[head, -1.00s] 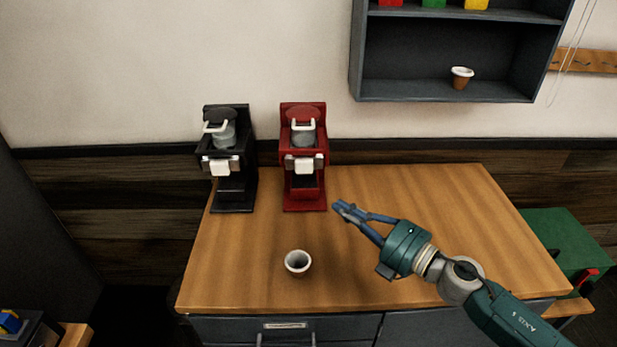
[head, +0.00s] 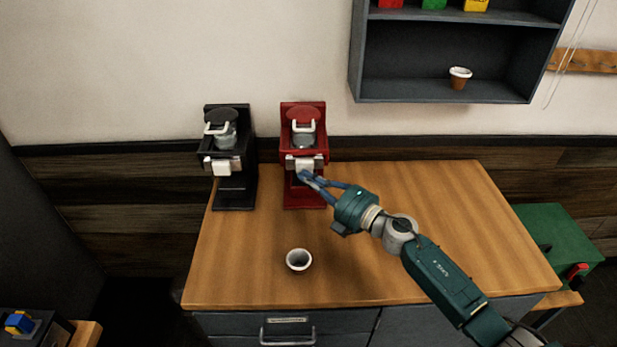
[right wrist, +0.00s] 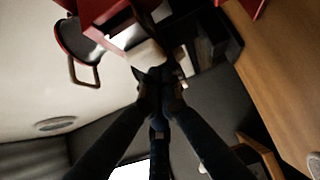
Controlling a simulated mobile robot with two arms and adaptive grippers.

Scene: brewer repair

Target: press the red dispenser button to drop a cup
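No red button clearly marked as a dispenser button can be made out. A red block (head: 390,3) sits on the upper shelf, cut off by the picture's top edge. A red brewer (head: 304,192) with a white front piece (head: 305,164) stands at the back of the table. My right gripper (head: 307,178) has its fingers drawn together just at that white piece; contact cannot be told. In the right wrist view the fingertips (right wrist: 160,75) meet close below the pale piece, with nothing clearly held. My left gripper is not in view.
A black brewer (head: 233,190) stands left of the red one. A cup (head: 299,260) stands on the wooden table (head: 430,240), another cup (head: 459,77) on the wall shelf. Green (head: 434,3) and yellow (head: 476,4) blocks sit above. The table's right part is clear.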

